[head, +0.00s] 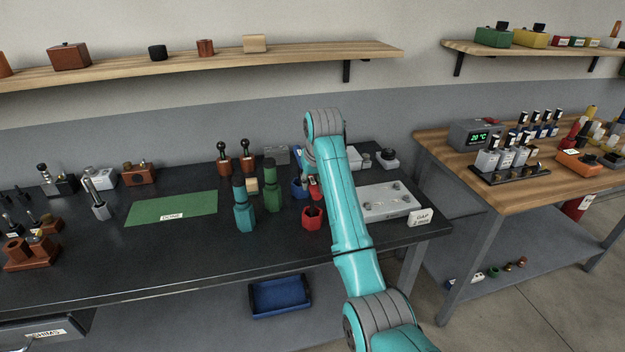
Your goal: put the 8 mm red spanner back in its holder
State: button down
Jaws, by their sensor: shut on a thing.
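My gripper (311,174) is at the end of the teal arm, over the right part of the dark bench, and the arm hides much of it. It is shut on a small red thing, which looks like the red spanner (315,188); its 8 mm marking is too small to read. A red six-sided holder (312,217) stands upright on the bench, just below the gripper in the picture. The red spanner appears above and slightly behind the holder's mouth. I cannot tell whether its lower end touches the holder.
A teal holder (244,218) and a green holder (271,199), each with a tool upright, stand left of the red one. A blue holder (298,190) is close behind. A grey plate (388,205) with a GAP sign (419,218) lies right. The bench front is clear.

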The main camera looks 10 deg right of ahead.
jog(key=c, duration=0.8)
grip_release()
jog(key=shift+f, duration=0.1)
jog(key=v, duration=0.7)
jog(key=shift+s+r, duration=0.1)
jog(key=shift+r, duration=0.2)
